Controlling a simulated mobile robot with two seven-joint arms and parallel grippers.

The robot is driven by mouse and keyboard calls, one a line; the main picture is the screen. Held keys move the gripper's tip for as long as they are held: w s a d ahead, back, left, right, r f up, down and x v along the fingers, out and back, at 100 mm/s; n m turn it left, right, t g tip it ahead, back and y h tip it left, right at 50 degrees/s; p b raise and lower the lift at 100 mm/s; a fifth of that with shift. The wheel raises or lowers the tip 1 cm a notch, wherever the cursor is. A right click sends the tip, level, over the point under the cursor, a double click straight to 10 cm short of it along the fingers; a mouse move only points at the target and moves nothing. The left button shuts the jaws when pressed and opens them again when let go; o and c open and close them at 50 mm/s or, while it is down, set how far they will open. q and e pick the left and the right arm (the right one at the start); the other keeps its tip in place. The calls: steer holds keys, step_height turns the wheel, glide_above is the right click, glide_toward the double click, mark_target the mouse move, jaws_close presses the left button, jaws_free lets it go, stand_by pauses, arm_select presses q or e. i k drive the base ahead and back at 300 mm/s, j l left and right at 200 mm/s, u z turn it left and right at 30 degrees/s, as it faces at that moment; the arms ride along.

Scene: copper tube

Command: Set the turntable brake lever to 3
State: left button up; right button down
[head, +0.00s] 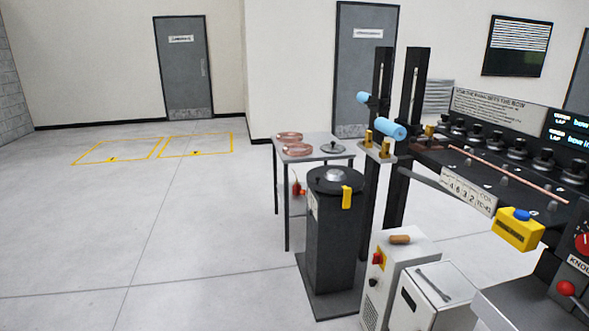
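A black pedestal (333,240) with a round dark turntable top (335,180) and a silver hub stands right of the middle in the head view. A small red-ended part (298,189) sticks out on its left side near the top; it may be the brake lever. A pale label (312,204) is beside it, too small to read, so I cannot tell the setting. A yellow piece (347,198) hangs on the turntable's front rim. Neither of my grippers is in view.
A grey table (318,147) with copper coils (297,149) stands behind the pedestal. Black uprights with blue rollers (391,129), a white box with an orange-brown handle (400,240) and a control bench (510,185) crowd the right. The floor at left is clear.

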mark_target(303, 193)
steer(key=i, duration=2.7)
steer(key=i+z, duration=0.2)
steer(key=i, duration=0.3)
